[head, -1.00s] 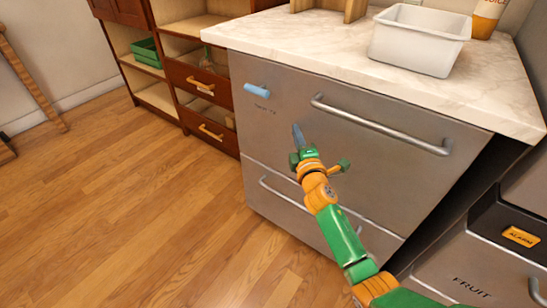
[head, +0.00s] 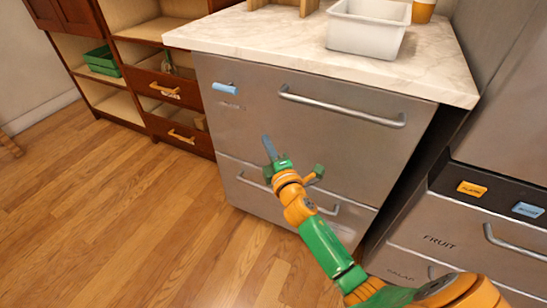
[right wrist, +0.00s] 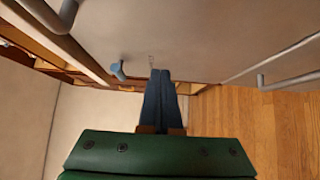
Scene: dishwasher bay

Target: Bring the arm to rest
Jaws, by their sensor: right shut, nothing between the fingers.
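My right arm comes in from the lower right in the head view. It is green and orange and reaches out in front of the steel dishwasher front (head: 300,115). My right gripper (head: 268,146) is shut and empty, its grey-blue fingers pointing up and away. In the right wrist view its two fingers (right wrist: 161,76) lie together with nothing between them. They show against the steel front; I cannot tell the exact gap. My left gripper is not in view.
A long handle (head: 340,107) and a blue knob (head: 224,88) stick out from the steel front. A white tub (head: 368,30) stands on the marble counter (head: 270,40). Drawers with an orange alarm button (head: 471,188) stand at the right. Wooden floor (head: 110,220) is free at the left.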

